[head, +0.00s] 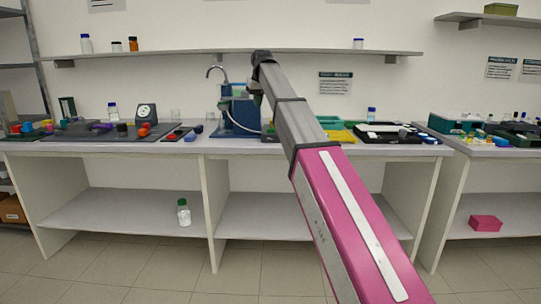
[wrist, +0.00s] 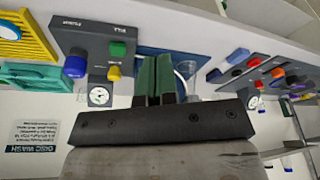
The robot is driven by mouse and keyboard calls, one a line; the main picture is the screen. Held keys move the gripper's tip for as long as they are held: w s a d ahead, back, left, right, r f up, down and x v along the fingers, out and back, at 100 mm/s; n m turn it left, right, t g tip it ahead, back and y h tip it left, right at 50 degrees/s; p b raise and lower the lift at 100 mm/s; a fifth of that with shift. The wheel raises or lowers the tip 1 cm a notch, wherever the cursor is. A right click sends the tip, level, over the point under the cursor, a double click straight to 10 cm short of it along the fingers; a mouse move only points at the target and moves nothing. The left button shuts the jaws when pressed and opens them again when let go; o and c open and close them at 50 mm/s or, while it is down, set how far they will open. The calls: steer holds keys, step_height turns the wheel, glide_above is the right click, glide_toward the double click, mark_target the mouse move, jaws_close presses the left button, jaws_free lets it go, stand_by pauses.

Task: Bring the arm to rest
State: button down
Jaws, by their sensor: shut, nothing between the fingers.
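My arm crosses the middle of the head view, a pink link leading to a grey one, and bends at a dark joint above the bench. My gripper (wrist: 158,62) shows in the wrist view as two green fingers side by side on a dark bar, shut with nothing held. In the head view, the end of the arm is mostly hidden behind the arm links, near the blue rig (head: 240,110) on the bench. In the wrist view a blue panel (wrist: 190,65) lies behind the fingers.
The bench (head: 120,148) holds a dark mat with coloured parts at left and a black-edged tray (head: 390,137) at right. A wall shelf (head: 180,54) runs above. In the wrist view, a grey panel (wrist: 95,45) with coloured knobs and a gauge is left of the fingers.

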steer(key=s+d+f+m, duration=0.1)
steer(key=s+d+f, duration=0.25)
steer(key=f, duration=0.75)
steer(key=s+d+f+m+g, duration=0.1)
steer(key=s+d+f, duration=0.3)
steer(key=f, duration=0.7)
steer(key=s+d+f, duration=0.3)
steer(key=d+f, duration=0.3)
steer(key=f, duration=0.5)
steer(key=s+d+f+m, duration=0.1)
steer(key=s+d+f, duration=0.2)
steer(key=s+f, duration=0.4)
steer(key=s+d+f+m+g+h, duration=0.1)
steer(key=s+d+f, duration=0.3)
steer(key=s+f, duration=0.4)
steer(key=s+d+f+m, duration=0.1)
steer(key=s+d+f, duration=0.3)
steer(key=s+f, duration=0.4)
steer(key=shift+s+f+g, duration=0.2)
steer(key=shift+f+g, duration=0.1)
